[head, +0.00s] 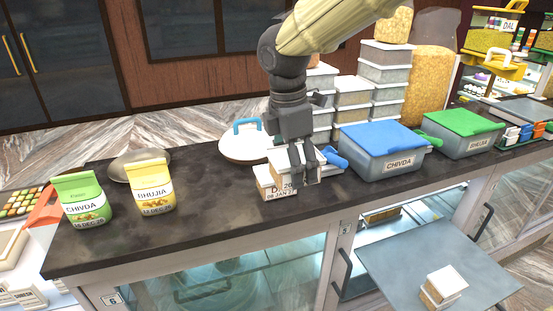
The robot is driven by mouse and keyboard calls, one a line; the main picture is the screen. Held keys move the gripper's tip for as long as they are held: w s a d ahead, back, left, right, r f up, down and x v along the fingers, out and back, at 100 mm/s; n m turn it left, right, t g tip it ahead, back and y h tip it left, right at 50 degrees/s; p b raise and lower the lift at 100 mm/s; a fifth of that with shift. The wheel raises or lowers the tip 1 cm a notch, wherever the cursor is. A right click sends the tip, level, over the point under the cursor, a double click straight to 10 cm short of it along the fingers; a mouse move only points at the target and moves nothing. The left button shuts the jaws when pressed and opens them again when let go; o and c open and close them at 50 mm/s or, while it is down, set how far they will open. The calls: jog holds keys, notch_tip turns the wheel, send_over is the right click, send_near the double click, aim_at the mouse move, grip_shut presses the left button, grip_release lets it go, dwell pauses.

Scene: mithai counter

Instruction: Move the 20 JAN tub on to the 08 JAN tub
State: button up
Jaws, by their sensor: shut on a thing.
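My gripper (303,172) points down over the counter and is shut on a small white-lidded tub (287,184). The held tub's label is partly covered by the fingers; "20" can be read on it. The 08 JAN tub (278,196) is directly below and slightly in front, its "08 JAN" label facing the camera. The held tub overlaps it in this view. I cannot tell whether the held tub rests on it or is just above it.
A blue-lidded CHIVDA box (383,163) with a blue scoop (336,160) stands close on the right, a green-lidded BURFI box (460,146) beyond. A round white lid (243,149) and stacked tubs (352,112) are behind. A yellow BHUJIA pouch (154,188) stands left; counter between is clear.

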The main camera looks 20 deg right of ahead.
jog(key=w+p, duration=0.1)
jog(key=w, duration=0.2)
jog(key=w+p, duration=0.1)
jog(key=w, duration=0.1)
jog(key=w+p, duration=0.1)
jog(key=w, duration=0.2)
jog(key=shift+w+a+f, duration=0.2)
jog(key=shift+w+f, duration=0.05)
jog(key=shift+w, duration=0.1)
jog(key=shift+w+a+f+p, duration=0.15)
jog(key=shift+w+p, duration=0.4)
jog(key=shift+w, duration=0.4)
notch_tip(320, 180, down, 3)
jog(key=shift+w+r+p, duration=0.1)
jog(key=shift+r+p, duration=0.05)
jog(key=shift+p, duration=0.85)
jog(key=shift+f, duration=0.45)
jog(key=shift+f, duration=0.4)
jog(key=o, duration=1.1)
notch_tip(320, 180, up, 13)
jog(key=a+b, duration=0.1)
jog(key=b, duration=0.3)
jog(key=shift+a+f, duration=0.15)
jog(key=shift+a, duration=0.05)
